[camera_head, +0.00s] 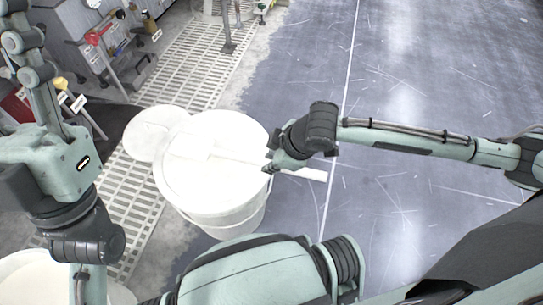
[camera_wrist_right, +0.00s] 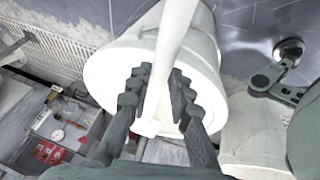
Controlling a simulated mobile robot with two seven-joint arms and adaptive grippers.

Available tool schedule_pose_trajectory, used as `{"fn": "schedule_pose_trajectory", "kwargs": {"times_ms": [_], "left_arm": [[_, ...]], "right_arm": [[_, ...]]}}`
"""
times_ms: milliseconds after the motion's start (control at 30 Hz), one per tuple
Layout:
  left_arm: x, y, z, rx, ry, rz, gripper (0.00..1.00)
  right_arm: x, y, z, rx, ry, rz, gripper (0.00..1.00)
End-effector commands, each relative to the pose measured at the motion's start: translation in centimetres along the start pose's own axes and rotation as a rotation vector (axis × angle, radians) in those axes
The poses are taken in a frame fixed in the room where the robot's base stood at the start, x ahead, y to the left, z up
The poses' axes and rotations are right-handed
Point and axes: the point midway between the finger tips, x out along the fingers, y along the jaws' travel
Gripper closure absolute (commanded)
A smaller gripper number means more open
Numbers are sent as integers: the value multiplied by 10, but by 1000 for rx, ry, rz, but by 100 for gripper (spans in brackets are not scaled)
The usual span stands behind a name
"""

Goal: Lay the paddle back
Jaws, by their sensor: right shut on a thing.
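The white paddle (camera_head: 312,174) lies across my right gripper (camera_head: 272,162), which is shut on it above the right side of a large white bucket (camera_head: 208,190). One end of the paddle sticks out to the right past the bucket, and the other reaches over its pale top, where white on white makes it hard to make out. In the right wrist view the paddle (camera_wrist_right: 172,40) runs between the two fingers (camera_wrist_right: 160,95), with the bucket (camera_wrist_right: 108,75) behind it. I cannot tell whether the paddle touches the bucket. My left arm shows at the left, but its gripper does not.
A smaller white round top (camera_head: 155,132) stands beside the bucket, and another white container (camera_head: 30,278) is at the lower left. A floor grating (camera_head: 190,75) runs behind. Grey machinery with a red-handled lever (camera_head: 98,37) is at the upper left. The grey floor (camera_head: 420,60) at right is clear.

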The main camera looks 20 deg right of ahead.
Motion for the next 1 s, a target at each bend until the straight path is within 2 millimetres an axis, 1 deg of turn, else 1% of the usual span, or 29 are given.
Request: {"fn": "schedule_pose_trajectory", "kwargs": {"times_ms": [367,400,600,867,1000], "left_arm": [[-1,0,-3,1,16,0,60],[-1,0,-3,1,16,0,60],[-1,0,-2,1,15,0,60],[0,0,-2,1,15,0,60],[0,0,-3,1,16,0,60]], "right_arm": [[3,-1,1,0,2,0,100],[3,-1,1,0,2,1,79],[3,-1,1,0,2,1,56],[3,-1,2,0,-1,0,56],[-6,0,2,0,1,1,56]]}}
